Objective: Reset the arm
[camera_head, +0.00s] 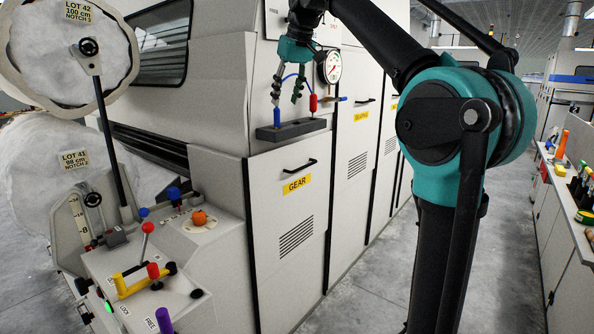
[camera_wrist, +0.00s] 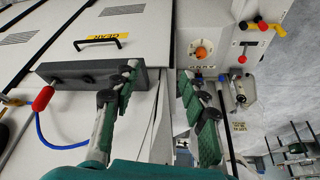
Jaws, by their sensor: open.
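My gripper (camera_head: 287,97) is in front of the pale machine's upper side, pointing down above a dark grey holder block (camera_head: 290,130). In the wrist view my gripper (camera_wrist: 158,78) has its two green-padded fingers apart, with nothing between them. The holder block (camera_wrist: 90,76) shows there beyond the left finger. My arm is bent, with a large teal joint and dark links across the right half of the head view. A pressure gauge (camera_head: 331,67) is just right of the gripper. A red-handled piece (camera_head: 313,102) stands by the block's right end, with a blue hose near it.
A control panel with an orange knob (camera_head: 199,217), a red-balled lever (camera_head: 148,228) and a yellow handle (camera_head: 132,283) is at lower left. White rolls (camera_head: 70,50) stand at far left. A tool bench (camera_head: 566,215) is at right. Floor (camera_head: 375,270) between is clear.

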